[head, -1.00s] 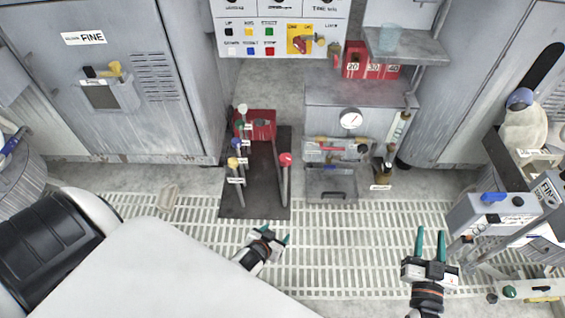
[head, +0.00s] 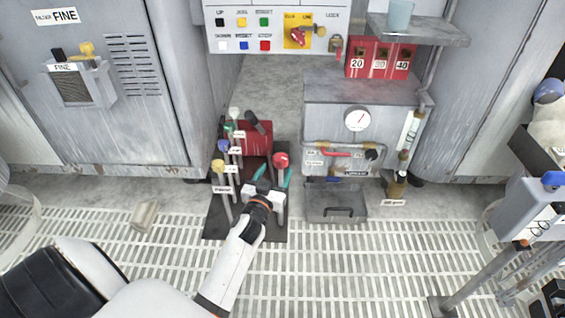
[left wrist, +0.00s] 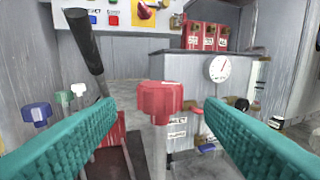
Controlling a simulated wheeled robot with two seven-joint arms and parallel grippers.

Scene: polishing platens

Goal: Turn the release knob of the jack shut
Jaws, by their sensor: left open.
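The jack (head: 257,140) has a red body on a dark base plate, with a black-gripped lever leaning up from it. A red lobed knob (head: 281,159) stands on a post at its right side. Blue, yellow, green and white knobs stand on posts to its left. My left gripper (head: 272,176) is open at the red knob. In the left wrist view the red knob (left wrist: 160,98) shows between the two teal fingers, with a gap on each side. The knobs' labels are too small to read surely. My right gripper is out of view.
A grey tray (head: 335,205) and a small brown bottle (head: 396,187) stand right of the jack. Behind is a cabinet with a round gauge (head: 357,119). A button panel (head: 270,30) hangs above. The slatted floor in front is mostly clear.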

